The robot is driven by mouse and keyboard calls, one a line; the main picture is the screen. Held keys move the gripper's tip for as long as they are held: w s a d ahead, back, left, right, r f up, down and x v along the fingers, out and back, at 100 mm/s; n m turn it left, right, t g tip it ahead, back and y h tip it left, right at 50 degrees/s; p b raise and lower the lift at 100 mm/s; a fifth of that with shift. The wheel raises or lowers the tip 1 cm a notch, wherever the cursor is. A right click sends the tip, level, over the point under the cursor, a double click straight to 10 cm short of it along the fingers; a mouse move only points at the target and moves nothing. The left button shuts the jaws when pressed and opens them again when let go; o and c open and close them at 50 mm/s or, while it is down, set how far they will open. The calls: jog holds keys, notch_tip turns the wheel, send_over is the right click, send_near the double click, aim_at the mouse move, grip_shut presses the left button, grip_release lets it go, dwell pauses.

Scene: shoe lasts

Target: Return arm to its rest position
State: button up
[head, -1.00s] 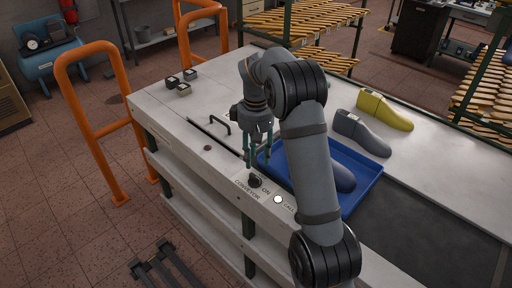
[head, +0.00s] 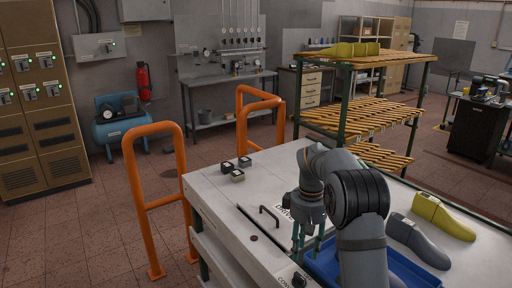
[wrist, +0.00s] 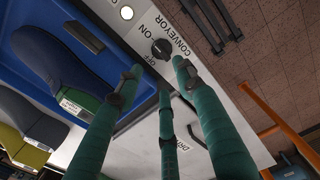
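My gripper (head: 307,250) hangs below my bent arm in the head view, fingers down, over the white workbench near the conveyor knob (head: 299,279). The wrist view shows its green fingers (wrist: 158,76) spread apart with nothing between them. The black knob (wrist: 160,48) shows just beyond the fingertips, between the OFF and ON labels; I cannot tell whether the fingers touch it. My arm partly covers the blue tray (head: 400,263) in the head view. A blue-grey shoe last (wrist: 50,60) lies in the tray in the wrist view.
A grey last (head: 418,242) and a yellow last (head: 443,217) lie on the bench, right of my arm. A black handle (head: 270,214) and small blocks (head: 237,168) are on the left part. Orange rails (head: 157,200) stand left; a wooden-slat rack (head: 370,118) stands behind.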

notch_tip(320, 180, down, 11)
dwell(0.3)
dwell(0.4)
